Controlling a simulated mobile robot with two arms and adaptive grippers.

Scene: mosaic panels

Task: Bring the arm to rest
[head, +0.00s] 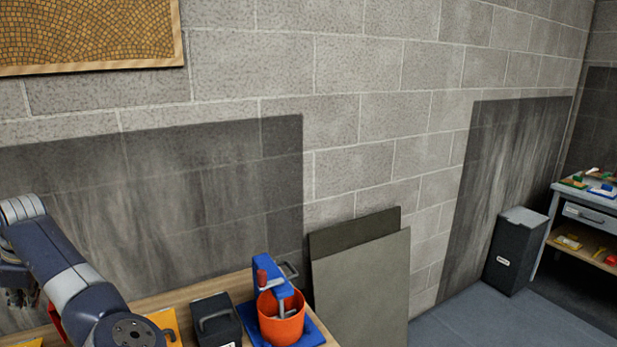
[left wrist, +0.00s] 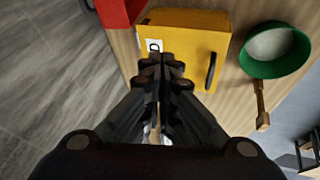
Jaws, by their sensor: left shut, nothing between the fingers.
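My left arm (head: 75,280) comes in at the lower left of the head view, bent above the left part of a wooden bench. In the left wrist view my left gripper (left wrist: 162,68) is shut with its fingertips together and nothing between them. The fingertips overlap the near edge of a yellow box (left wrist: 190,35) marked D; I cannot tell how far above it they are. My right gripper is in neither view.
The wooden bench (head: 175,297) holds a black case (head: 215,322) and an orange bucket (head: 283,318) under a blue clamp-like tool. A green bowl (left wrist: 276,50) lies right of the yellow box. Flat panels (head: 362,285) lean on the wall.

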